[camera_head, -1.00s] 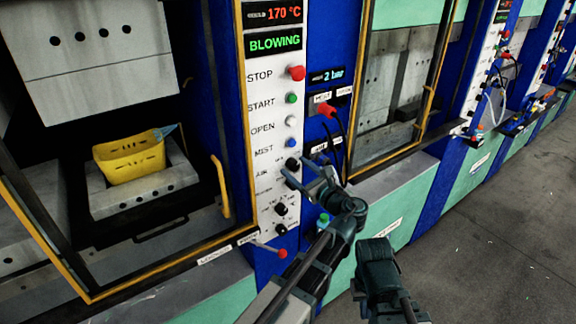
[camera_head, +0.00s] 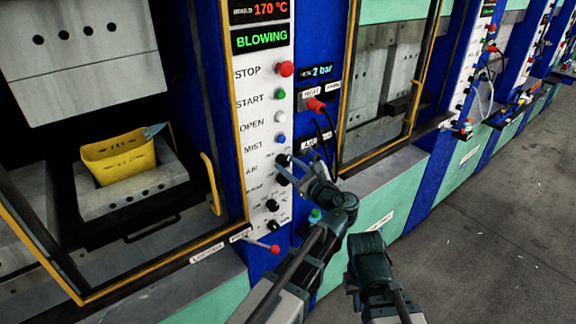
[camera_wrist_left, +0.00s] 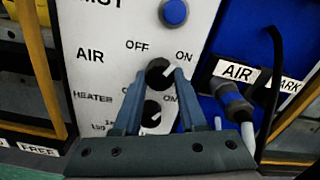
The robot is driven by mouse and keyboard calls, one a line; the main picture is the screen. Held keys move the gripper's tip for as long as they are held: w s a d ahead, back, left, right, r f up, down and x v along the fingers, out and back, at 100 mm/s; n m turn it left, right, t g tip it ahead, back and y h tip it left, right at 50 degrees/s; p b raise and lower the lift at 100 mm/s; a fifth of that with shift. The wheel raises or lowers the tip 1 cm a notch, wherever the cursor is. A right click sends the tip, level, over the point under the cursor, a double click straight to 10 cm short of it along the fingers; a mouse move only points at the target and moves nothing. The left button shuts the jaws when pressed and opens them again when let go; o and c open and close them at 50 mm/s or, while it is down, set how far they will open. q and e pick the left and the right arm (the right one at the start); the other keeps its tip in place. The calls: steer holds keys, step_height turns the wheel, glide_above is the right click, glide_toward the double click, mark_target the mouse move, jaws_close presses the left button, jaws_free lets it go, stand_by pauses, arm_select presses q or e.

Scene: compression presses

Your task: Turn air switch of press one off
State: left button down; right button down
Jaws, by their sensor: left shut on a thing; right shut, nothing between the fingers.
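The air switch is a round black knob (camera_wrist_left: 158,73) with a white mark on press one's white control panel (camera_head: 262,130). In the left wrist view it sits between the OFF and ON labels, its mark pointing up and right toward ON. It also shows in the head view (camera_head: 283,160), beside the AIR label. My left gripper (camera_wrist_left: 159,76) is shut on this knob, one fingertip on each side. In the head view the left gripper (camera_head: 291,169) reaches the panel from the lower right. My right gripper (camera_head: 366,238) is shut and empty, low and apart from the press.
The heater knob (camera_wrist_left: 151,112) is just below, between my left fingers' lower parts. The blue MIST button (camera_wrist_left: 174,12) is just above. Cables and a red plug (camera_head: 316,104) hang to the right. A yellow basket (camera_head: 118,160) sits inside the press. The floor at right is clear.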

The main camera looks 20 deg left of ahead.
arm_select(q)
steer(key=n, duration=0.5)
steer(key=shift+n, duration=0.4)
steer(key=n, duration=0.5)
steer(key=shift+n, duration=0.4)
steer(key=shift+c, duration=2.3)
jaws_free()
